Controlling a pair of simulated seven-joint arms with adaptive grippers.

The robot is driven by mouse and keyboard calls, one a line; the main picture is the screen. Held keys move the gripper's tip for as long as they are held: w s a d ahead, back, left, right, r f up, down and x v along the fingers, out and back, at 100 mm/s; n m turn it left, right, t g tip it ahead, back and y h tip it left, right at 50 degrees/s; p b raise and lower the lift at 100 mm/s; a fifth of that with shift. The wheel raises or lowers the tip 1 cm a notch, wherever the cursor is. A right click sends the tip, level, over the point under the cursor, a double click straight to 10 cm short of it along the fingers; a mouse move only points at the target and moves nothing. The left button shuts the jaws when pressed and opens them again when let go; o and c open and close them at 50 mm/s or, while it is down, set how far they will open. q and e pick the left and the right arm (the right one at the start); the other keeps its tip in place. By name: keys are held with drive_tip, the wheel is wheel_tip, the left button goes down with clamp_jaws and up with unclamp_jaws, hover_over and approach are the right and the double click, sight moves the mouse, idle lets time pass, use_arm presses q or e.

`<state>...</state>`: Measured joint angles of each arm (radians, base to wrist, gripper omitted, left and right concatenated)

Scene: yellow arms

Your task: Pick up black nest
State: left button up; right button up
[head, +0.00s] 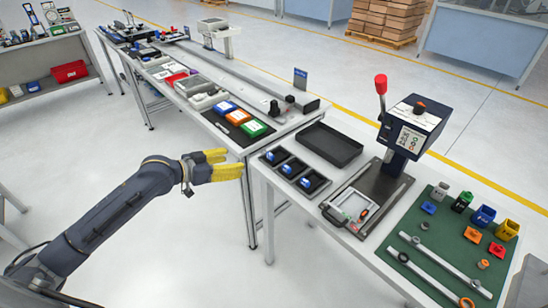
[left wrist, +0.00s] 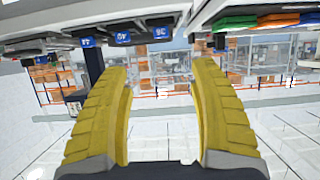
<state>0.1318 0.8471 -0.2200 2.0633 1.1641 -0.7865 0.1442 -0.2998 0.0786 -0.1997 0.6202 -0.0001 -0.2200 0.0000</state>
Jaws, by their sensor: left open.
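My left gripper (head: 228,163) is open and empty, with two yellow ribbed fingers. It hangs over the floor in front of the benches, left of the right-hand bench's edge. In the left wrist view the gripper (left wrist: 162,75) shows a clear gap between its fingers. I cannot tell for sure which thing is the black nest. Three small black bins (head: 291,168) with blue labels stand in a row at the bench's left end. A larger empty black tray (head: 320,146) lies behind them. My right gripper is not in view.
A lever press (head: 411,127) with a red knob stands on the right bench. A green mat (head: 452,245) in front holds several small coloured blocks and metal parts. Orange and green bins (head: 254,128) sit on the long bench. The floor around my left arm is clear.

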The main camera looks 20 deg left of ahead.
sight(269, 157)
use_arm(q)
drive_tip(key=x, duration=1.7)
drive_tip(key=shift+f, duration=0.2)
drive_tip(key=shift+f, duration=0.15)
clamp_jaws()
